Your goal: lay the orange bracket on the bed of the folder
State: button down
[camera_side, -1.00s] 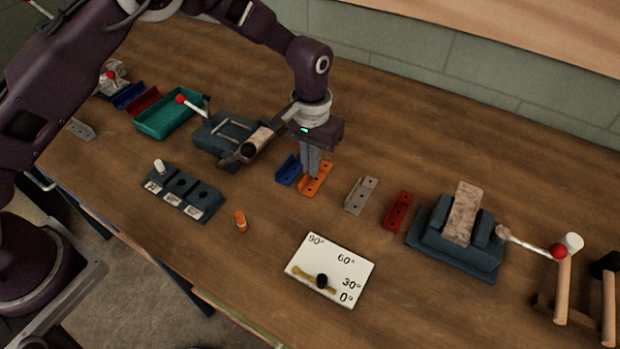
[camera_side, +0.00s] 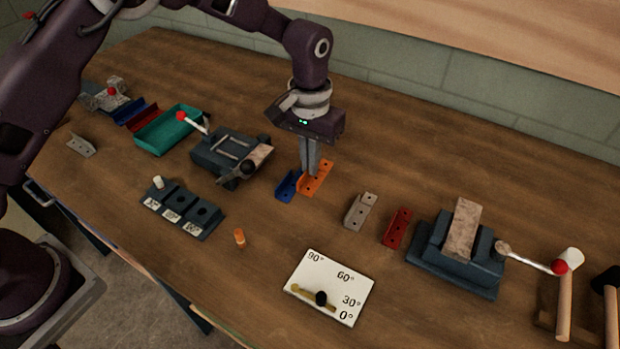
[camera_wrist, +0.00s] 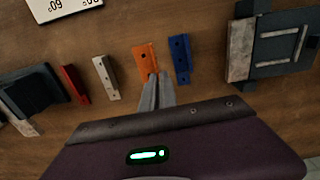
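My gripper (camera_side: 310,172) points down with its two fingers close together on the orange bracket (camera_side: 317,179), gripping its upright side. The bracket, an angled piece with holes, appears held slightly above the table, beside the blue bracket (camera_side: 287,186). In the wrist view, the orange bracket (camera_wrist: 147,58) extends beyond my fingertips (camera_wrist: 157,77). A dark blue-grey machine (camera_side: 228,150) with light rails, a red-balled lever and a worn plate stands left of my gripper. A similar machine (camera_side: 455,268) with a worn block stands at right. I cannot tell by looks which is the folder.
A grey bracket (camera_side: 361,211) and a red bracket (camera_side: 397,228) lie right of my gripper. An angle board (camera_side: 330,287), an orange peg (camera_side: 239,238) and a holed block (camera_side: 181,208) are in front. A green tray (camera_side: 168,130) is at left, mallets (camera_side: 565,300) at right.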

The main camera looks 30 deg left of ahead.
notch_tip(320, 180, up, 4)
jog(key=a, duration=0.1)
jog(key=r+m, duration=0.1)
jog(key=m, duration=1.7)
send_over(244, 149)
jog(key=shift+r, duration=0.2)
jog(key=shift+f, duration=2.85)
jog(key=shift+f, duration=0.65)
jog(key=c, duration=1.6)
grip_release()
